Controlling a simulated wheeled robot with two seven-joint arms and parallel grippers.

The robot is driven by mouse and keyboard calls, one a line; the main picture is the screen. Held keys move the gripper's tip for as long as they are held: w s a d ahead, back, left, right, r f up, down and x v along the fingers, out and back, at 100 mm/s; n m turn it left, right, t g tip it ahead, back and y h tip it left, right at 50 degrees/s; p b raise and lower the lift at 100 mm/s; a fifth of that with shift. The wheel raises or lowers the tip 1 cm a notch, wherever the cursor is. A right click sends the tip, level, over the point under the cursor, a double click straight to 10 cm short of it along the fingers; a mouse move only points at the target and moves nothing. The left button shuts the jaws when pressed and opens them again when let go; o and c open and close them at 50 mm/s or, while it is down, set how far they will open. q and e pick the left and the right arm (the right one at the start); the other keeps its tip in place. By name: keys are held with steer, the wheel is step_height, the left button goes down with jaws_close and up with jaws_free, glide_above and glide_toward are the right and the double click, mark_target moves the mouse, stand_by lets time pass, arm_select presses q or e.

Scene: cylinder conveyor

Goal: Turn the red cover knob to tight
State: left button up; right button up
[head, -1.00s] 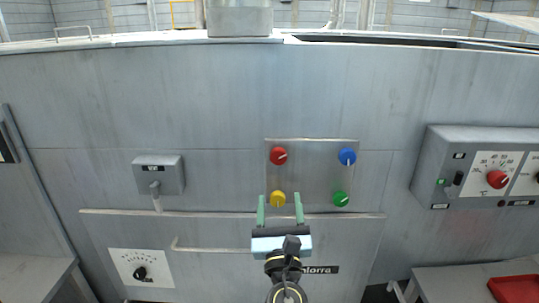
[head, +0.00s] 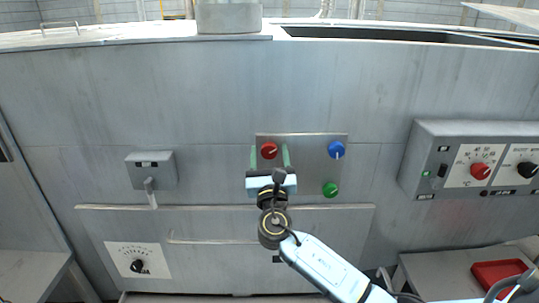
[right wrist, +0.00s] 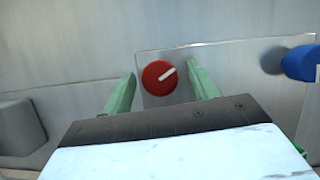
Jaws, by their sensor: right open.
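The red cover knob (head: 269,150) is at the upper left of a metal plate (head: 308,141) on the grey machine front. In the right wrist view the red knob (right wrist: 159,77) has a white pointer line aimed to the upper right. My right gripper (head: 269,157) is open, its green fingers on either side of the red knob. In the right wrist view the fingers (right wrist: 162,88) stand apart from the knob, with gaps on both sides. The gripper body hides the plate's lower left. My left gripper is not in view.
A blue knob (head: 336,149) and a green knob (head: 330,189) sit on the plate's right side. A control box (head: 425,150) with red and black knobs is at the right. A switch box (head: 150,170) is at the left. A horizontal ledge (head: 120,207) runs below.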

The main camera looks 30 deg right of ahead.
steer(key=c, duration=1)
